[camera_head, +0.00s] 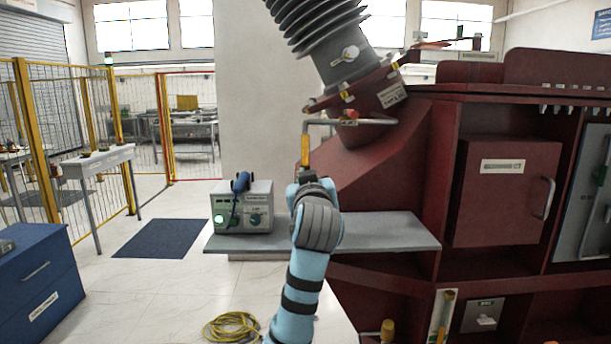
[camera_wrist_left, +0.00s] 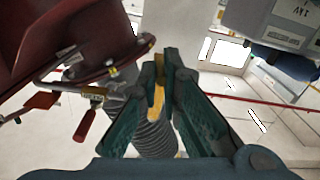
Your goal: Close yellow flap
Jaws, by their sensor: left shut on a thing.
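The yellow flap (camera_head: 305,150) is a narrow yellow lever that hangs upright at the end of a bent grey pipe (camera_head: 322,122) below the tilted ribbed bushing. My left gripper (camera_head: 306,174) is at its lower end, mostly hidden behind my own wrist in the head view. In the left wrist view my left gripper (camera_wrist_left: 162,72) is shut on the yellow flap (camera_wrist_left: 156,100), which stands between its two dark fingers. My right gripper is in neither view.
The dark red transformer body (camera_head: 400,150) fills the right side. A grey shelf (camera_head: 390,230) carries a control box (camera_head: 243,206) just left of my wrist. A yellow cable (camera_head: 232,326) lies on the floor. The floor at left is fairly open before a yellow-framed fence.

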